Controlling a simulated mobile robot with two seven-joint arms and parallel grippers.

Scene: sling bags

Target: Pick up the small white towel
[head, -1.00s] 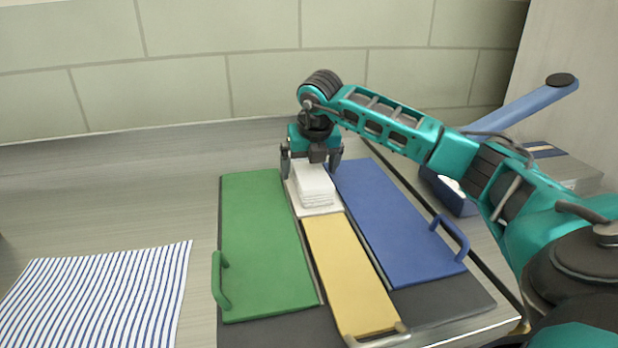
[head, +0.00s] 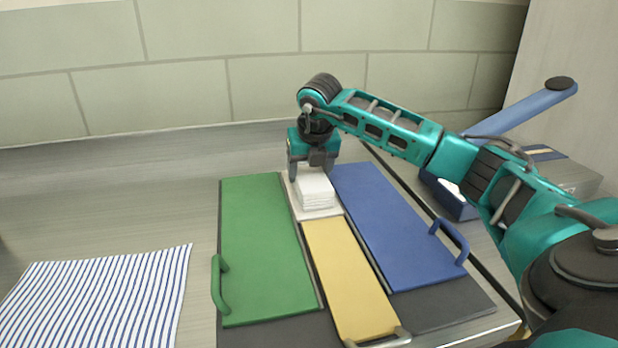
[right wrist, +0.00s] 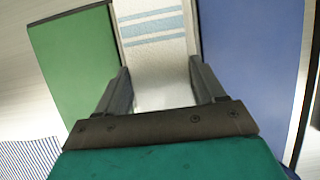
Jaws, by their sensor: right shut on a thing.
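The small white towel (head: 314,190) is folded in layers. It lies in a pale slot between a green panel and a blue panel, behind a yellow panel. My right gripper (head: 312,172) is over the towel's far end, pointing down, with its fingers shut on the towel's two sides. In the right wrist view the towel (right wrist: 152,60) shows white with light blue stripes, between the fingers of the gripper (right wrist: 160,72). The finger contact is partly hidden in the head view. My left gripper is not in view.
The green panel (head: 262,250) and blue panel (head: 395,225) have raised handles. The yellow panel (head: 350,280) lies in front of the towel. A blue-striped cloth (head: 100,300) lies at the left. A blue box with a long blue arm (head: 525,108) stands at the right.

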